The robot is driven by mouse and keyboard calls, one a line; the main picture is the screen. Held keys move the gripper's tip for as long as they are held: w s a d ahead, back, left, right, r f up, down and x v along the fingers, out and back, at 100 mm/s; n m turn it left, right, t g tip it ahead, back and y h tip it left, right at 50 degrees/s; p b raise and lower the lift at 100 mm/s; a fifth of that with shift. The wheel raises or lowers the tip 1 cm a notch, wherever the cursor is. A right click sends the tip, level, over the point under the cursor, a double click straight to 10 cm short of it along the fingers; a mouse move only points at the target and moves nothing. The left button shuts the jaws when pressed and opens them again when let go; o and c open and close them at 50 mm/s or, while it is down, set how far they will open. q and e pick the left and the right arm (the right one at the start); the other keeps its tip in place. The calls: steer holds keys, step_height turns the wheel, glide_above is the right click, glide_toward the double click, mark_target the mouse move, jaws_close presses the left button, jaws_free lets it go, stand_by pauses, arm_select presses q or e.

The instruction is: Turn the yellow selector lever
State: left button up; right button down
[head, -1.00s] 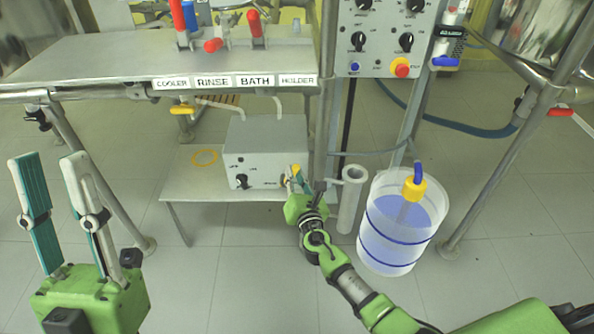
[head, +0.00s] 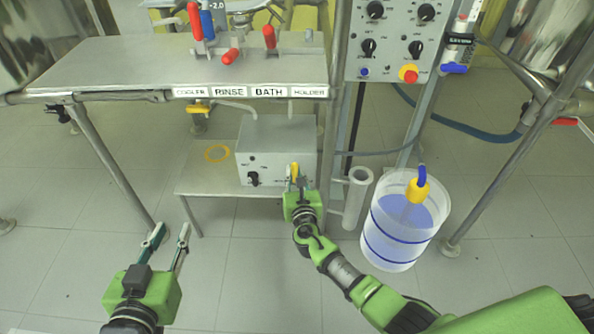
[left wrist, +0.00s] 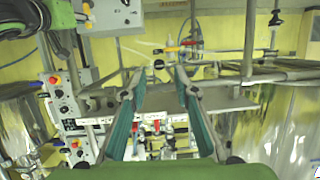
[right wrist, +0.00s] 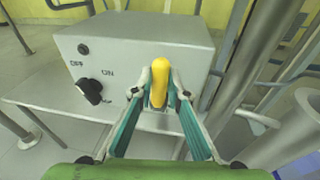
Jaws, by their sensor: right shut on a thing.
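The yellow selector lever (right wrist: 159,84) is on the front of a grey box (right wrist: 130,50), at its right side, and points upright in the right wrist view. My right gripper (right wrist: 160,98) is shut on the lever, one finger on each side of it. In the head view the lever (head: 294,170) shows just above my right gripper (head: 301,188). My left gripper (head: 170,236) is open and empty at the lower left, away from the box. It also shows open in the left wrist view (left wrist: 158,82).
A black knob (right wrist: 92,90) with OFF and ON marks is left of the lever. A bucket of blue liquid (head: 400,225) and a grey tube (head: 354,198) stand to the right. A labelled bench (head: 120,65) is above.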

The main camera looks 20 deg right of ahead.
arm_select(q)
steer(key=shift+s+a+f+g, duration=0.15)
steer(key=shift+s+f+g, duration=0.15)
steer(key=shift+f, duration=0.3)
steer(key=shift+s+a+f+g, duration=0.15)
steer(key=shift+s+f+g, duration=0.15)
steer(key=shift+f, duration=0.25)
arm_select(e)
steer(key=shift+a, duration=0.1)
steer(key=c, duration=2)
jaws_free()
steer(key=shift+o, duration=0.2)
steer(key=v, duration=1.2)
steer(key=shift+f, duration=0.1)
